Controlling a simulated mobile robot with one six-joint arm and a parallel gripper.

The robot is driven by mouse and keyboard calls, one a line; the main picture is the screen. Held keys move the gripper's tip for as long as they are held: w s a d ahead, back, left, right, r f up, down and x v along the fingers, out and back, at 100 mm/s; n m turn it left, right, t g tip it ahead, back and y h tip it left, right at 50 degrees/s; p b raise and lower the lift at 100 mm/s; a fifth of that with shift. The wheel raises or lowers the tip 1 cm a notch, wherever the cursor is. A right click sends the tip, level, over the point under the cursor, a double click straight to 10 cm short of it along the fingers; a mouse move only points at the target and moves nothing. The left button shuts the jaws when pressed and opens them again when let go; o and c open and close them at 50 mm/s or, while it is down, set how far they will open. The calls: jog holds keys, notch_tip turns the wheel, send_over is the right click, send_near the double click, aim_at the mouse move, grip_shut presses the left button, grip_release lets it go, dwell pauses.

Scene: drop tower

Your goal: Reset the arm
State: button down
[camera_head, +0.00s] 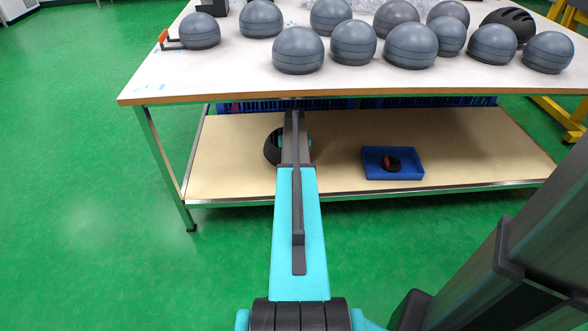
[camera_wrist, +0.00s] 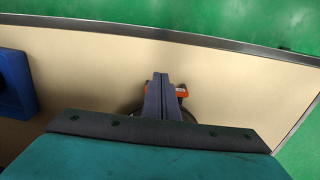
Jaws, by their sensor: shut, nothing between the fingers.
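My gripper (camera_wrist: 161,80) shows in the wrist view with its two dark fingers together and nothing between them. It is above the beige lower shelf (camera_wrist: 90,75). An orange piece (camera_wrist: 182,91) and a dark curved edge show just behind the fingers, mostly hidden by my gripper; I cannot tell whether they touch. In the head view my arm reaches forward in under the tabletop, over the lower shelf (camera_head: 450,150). A dark rounded thing, perhaps a helmet (camera_head: 271,148), sits on that shelf, partly hidden behind my arm.
The white tabletop (camera_head: 200,80) overhangs the shelf and carries several grey domes and a black helmet (camera_head: 510,22). A blue tray (camera_head: 372,170) with a small dark-and-orange item stands on the shelf to the right. Blue crates are behind. Green floor is free at front left.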

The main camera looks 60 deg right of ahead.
jog(key=shift+w+a+r, duration=0.1)
jog(key=shift+r, duration=0.15)
dwell(0.4)
